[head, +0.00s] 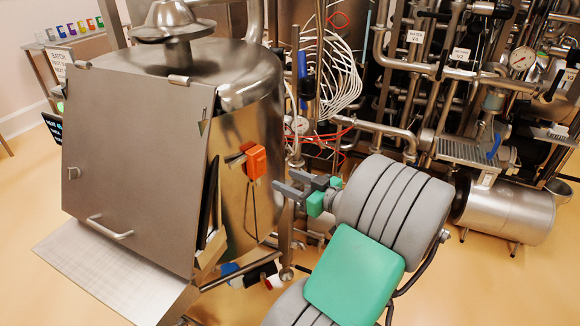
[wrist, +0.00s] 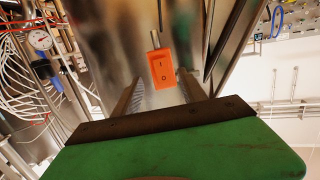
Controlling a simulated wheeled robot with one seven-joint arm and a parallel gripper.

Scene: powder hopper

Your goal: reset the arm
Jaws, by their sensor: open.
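My arm reaches up from the bottom of the head view, and my gripper (head: 283,181) is at the middle, to the right of the steel hopper (head: 135,170). The gripper is open, with nothing between its fingers. In the wrist view the two fingers (wrist: 158,95) stand apart. An orange switch block (head: 254,161) marked I and O is on the side of the steel vessel. It also shows in the wrist view (wrist: 162,68), ahead of the gap between the fingers. The fingers look apart from it in the head view.
The hopper's front panel has a handle (head: 109,228) above a steel shelf (head: 105,275). Loose white cables (head: 340,75) and a blue-handled valve (head: 302,68) are behind my gripper. Dense piping and a steel cylinder (head: 508,212) stand at the right. Open floor (head: 480,290) is at the lower right.

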